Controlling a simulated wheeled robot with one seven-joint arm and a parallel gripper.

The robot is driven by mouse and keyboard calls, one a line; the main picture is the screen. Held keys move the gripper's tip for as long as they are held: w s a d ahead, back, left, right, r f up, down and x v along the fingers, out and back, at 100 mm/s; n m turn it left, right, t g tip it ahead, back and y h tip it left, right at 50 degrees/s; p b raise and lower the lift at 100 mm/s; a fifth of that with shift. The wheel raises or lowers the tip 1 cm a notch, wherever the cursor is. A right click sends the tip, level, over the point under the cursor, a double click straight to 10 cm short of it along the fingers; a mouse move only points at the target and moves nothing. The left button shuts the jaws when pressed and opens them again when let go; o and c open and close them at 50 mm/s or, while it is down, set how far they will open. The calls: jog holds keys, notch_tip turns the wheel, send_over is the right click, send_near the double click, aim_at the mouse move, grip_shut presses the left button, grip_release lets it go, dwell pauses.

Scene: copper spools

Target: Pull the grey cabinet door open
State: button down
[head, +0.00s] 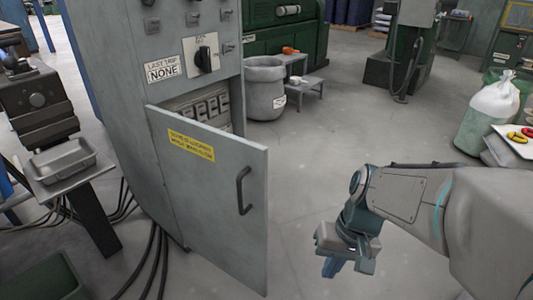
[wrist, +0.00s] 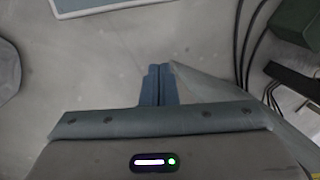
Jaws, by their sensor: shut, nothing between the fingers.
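The grey cabinet door (head: 205,215) stands ajar in the head view, swung out from the grey cabinet (head: 120,100) with a gap at its top showing the inside. It carries a yellow label and a dark bar handle (head: 243,190) near its right edge. My gripper (head: 332,266) is to the right of the door, apart from the handle, pointing down. In the wrist view the blue fingers of my gripper (wrist: 158,72) are together with nothing between them, above the floor. A grey panel edge at right in the wrist view may be the door.
Black cables (head: 150,262) lie on the floor left of the cabinet. A metal tray (head: 62,160) is at the left. A grey bin (head: 265,88) and a small step stand (head: 305,85) are behind. The floor in the middle is clear.

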jog(key=w+a+m+g+y, duration=0.1)
jog(key=w+a+y, duration=0.4)
jog(key=w+y, duration=0.35)
jog(key=w+d+r+m+t+y, duration=0.1)
jog(key=w+d+t+y, duration=0.2)
jog(key=w, duration=0.4)
jog(key=w+d+r+m+t+y, duration=0.1)
jog(key=w+r+t+y, duration=0.2)
jog(key=w, duration=0.4)
jog(key=a+f+t+b, duration=0.1)
jog(key=a+b, duration=0.2)
jog(key=a, duration=0.8)
jog(key=shift+d+f, duration=0.1)
